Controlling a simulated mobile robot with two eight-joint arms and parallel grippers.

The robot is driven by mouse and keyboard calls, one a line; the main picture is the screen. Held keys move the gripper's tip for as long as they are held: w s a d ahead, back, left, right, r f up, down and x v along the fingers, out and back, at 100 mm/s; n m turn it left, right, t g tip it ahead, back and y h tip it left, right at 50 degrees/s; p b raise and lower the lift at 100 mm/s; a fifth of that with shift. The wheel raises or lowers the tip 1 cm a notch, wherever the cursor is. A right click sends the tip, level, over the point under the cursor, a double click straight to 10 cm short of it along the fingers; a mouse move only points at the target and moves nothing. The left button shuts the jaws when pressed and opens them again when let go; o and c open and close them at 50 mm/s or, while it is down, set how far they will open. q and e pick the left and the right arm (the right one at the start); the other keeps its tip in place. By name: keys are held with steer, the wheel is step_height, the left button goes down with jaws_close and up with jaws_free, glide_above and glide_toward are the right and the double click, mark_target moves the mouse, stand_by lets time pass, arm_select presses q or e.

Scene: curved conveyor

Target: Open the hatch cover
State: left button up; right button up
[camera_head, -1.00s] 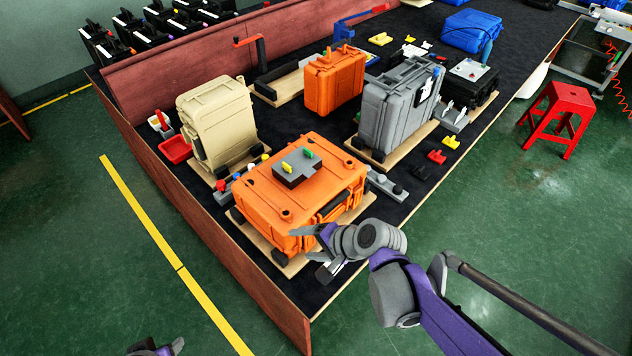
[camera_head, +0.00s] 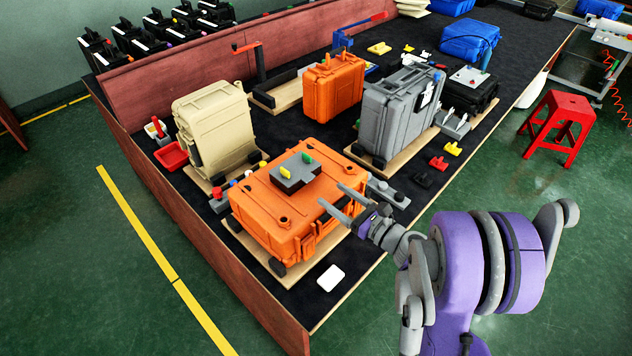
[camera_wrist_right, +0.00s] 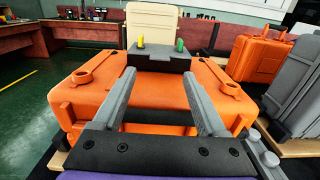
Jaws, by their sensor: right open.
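An orange case (camera_head: 265,220) lies flat on a wooden board near the table's front corner. A grey block (camera_head: 296,172) with a yellow and a green knob sits on its top. I cannot tell which part is the hatch cover; the case's top looks closed. My right gripper (camera_head: 332,195) is open and empty at the right side of the case. In the right wrist view the two fingers (camera_wrist_right: 159,76) reach over the orange case's near edge (camera_wrist_right: 90,98), pointing toward the grey block (camera_wrist_right: 158,60). Whether they touch the case is unclear. My left gripper is out of view.
A beige case (camera_head: 213,130) stands behind left, a grey case (camera_head: 395,115) behind right, and another orange case (camera_head: 335,88) further back. Yellow and black small parts (camera_head: 438,163) lie to the right. A white flat piece (camera_head: 331,278) lies at the front table edge.

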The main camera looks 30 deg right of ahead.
mark_target(312, 179)
steer(key=p+x, duration=0.1)
steer(key=x, duration=0.6)
steer(key=shift+w, duration=0.15)
jaws_close()
stand_by(1.2)
